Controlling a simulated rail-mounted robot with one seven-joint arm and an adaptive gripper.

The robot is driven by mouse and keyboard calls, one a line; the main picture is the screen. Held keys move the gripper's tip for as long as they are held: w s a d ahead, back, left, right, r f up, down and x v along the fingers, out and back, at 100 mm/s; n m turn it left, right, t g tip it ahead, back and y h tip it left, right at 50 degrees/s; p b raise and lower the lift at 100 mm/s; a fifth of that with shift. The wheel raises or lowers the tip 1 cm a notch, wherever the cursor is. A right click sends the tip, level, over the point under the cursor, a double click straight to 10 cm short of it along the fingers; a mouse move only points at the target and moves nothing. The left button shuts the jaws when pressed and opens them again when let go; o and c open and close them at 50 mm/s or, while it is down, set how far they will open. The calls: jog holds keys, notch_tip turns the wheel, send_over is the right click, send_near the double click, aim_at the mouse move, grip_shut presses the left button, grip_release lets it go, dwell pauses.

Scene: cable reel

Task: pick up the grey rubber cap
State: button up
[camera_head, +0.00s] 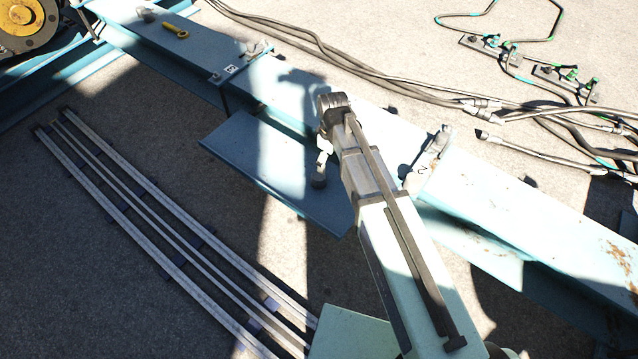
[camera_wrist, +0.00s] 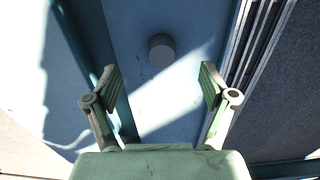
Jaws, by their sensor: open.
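The grey rubber cap (camera_wrist: 161,47) shows in the wrist view as a short, dark grey round piece on a pale blue steel surface. It lies ahead of my gripper (camera_wrist: 159,78), near the middle between the two fingers in the picture. The fingers are spread wide with nothing between them, and neither appears to touch the cap. In the head view my gripper (camera_head: 321,172) hangs by the edge of the blue beam, over the lower blue plate.
A long blue beam (camera_head: 490,205) crosses the head view. A lower blue plate (camera_head: 265,165) juts from it. Metal rails (camera_head: 170,235) lie on the ground at left. A yellow tool (camera_head: 176,30) lies on the beam's far end. Cables (camera_head: 360,68) run behind it.

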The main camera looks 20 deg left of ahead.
jog(key=w+a+r+n, duration=0.1)
jog(key=a+r+n, duration=0.2)
jog(key=b, duration=0.2)
send_near(319, 175)
jog(key=shift+n, duration=0.3)
jog(key=f, duration=0.6)
jog(key=shift+d, duration=0.25)
jog(key=shift+a+f+b, duration=0.2)
jog(key=shift+f+b, duration=0.35)
jog(key=shift+f, duration=2.1)
jog(key=shift+c, duration=0.3)
jog(key=c, duration=1.2)
